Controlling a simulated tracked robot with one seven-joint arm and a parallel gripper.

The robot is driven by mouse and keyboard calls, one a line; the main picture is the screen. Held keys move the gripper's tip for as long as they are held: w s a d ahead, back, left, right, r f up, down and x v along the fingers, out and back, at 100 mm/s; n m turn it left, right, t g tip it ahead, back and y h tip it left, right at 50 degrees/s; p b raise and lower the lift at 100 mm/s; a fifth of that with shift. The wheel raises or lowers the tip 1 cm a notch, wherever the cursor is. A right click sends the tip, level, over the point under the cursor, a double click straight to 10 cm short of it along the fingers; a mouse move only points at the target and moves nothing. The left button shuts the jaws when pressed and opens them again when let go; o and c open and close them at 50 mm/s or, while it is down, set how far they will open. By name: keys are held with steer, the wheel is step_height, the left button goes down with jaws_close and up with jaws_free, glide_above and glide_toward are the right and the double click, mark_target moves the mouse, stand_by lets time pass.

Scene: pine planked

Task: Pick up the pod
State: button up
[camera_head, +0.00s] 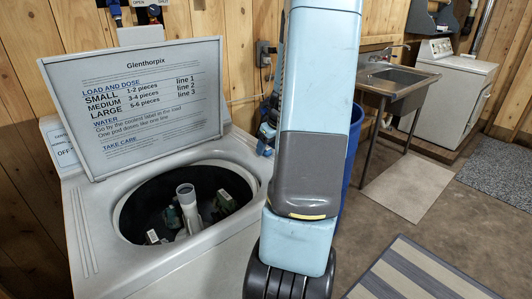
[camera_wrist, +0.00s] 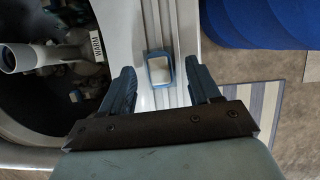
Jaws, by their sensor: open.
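The pod (camera_wrist: 159,70) is a small rounded square with a blue rim and a pale centre. In the wrist view it lies on the washer's light ribbed top, beside the tub opening. My gripper (camera_wrist: 160,66) is open, with one blue finger on each side of the pod in the picture. Neither finger visibly touches it, and I cannot tell the height between them. In the head view my arm hides the pod and the gripper.
The washer (camera_head: 92,235) has its lid (camera_head: 142,105) raised, printed with dosing text. Its tub holds a central post (camera_head: 187,205) and several small items, one labelled WARM. A blue bin (camera_head: 352,150), a sink (camera_head: 398,80) and a white dryer (camera_head: 452,90) stand beyond. A striped rug (camera_head: 420,275) lies right.

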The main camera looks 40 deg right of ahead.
steer(key=shift+w+f, duration=0.25)
steer(key=shift+f, duration=0.3)
steer(key=c, duration=1)
steer(key=shift+r, duration=0.1)
steer(key=shift+c, duration=0.2)
